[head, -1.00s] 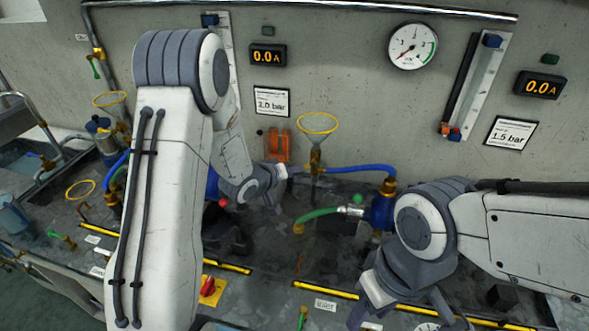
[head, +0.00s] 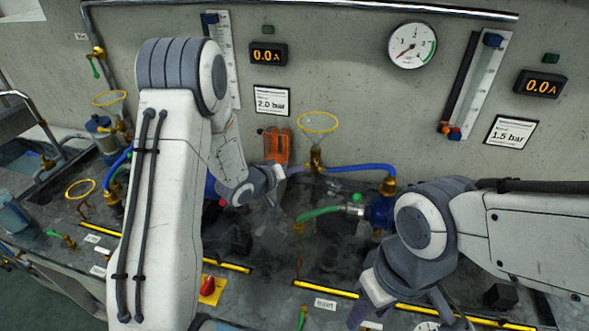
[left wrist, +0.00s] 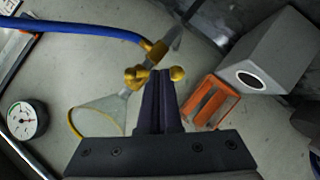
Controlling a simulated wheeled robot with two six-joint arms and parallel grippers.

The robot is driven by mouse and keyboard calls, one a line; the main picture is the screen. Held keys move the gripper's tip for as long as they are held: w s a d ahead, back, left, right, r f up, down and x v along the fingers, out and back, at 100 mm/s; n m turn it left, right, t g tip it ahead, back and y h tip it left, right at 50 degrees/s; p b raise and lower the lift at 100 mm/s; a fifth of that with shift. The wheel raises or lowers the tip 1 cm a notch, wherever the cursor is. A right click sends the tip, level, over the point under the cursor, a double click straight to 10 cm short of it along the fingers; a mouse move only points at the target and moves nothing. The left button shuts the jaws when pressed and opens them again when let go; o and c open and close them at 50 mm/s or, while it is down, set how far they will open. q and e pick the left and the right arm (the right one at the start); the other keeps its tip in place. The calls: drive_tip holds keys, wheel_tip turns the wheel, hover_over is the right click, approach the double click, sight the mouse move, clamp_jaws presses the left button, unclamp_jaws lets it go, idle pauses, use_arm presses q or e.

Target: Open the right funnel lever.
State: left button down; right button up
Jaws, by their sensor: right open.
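The right funnel (head: 318,122) has a yellow rim and stands above a brass valve (head: 316,158) at the back of the bench. In the left wrist view the clear funnel (left wrist: 98,115) lies left of my fingers, and the brass lever (left wrist: 177,74) shows at their tips. My left gripper (head: 287,172) reaches to the valve from the left. Its dark fingers (left wrist: 162,85) are nearly together; I cannot tell whether the lever is between them. My right gripper (head: 408,308) is open and empty near the bench's front edge, away from the funnel.
A blue hose (head: 355,168) runs right from the valve to a blue pump (head: 380,212). An orange bracket (head: 277,146) is on the wall beside my left gripper. Another yellow-rimmed funnel (head: 110,98) is at far left.

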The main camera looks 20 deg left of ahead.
use_arm(q)
drive_tip(key=f+n+t+h+b, duration=0.1)
drive_tip(key=d+n+h, duration=0.1)
drive_tip(key=n, duration=0.1)
drive_tip(key=d+f+n+t+h+b, duration=0.1)
drive_tip(key=n+h, duration=0.1)
drive_tip(key=shift+d+f+t+b, duration=0.15)
drive_tip(key=shift+f+t+b, duration=0.15)
drive_tip(key=shift+f+b, duration=0.05)
drive_tip(key=shift+d+f, duration=0.1)
idle(0.8)
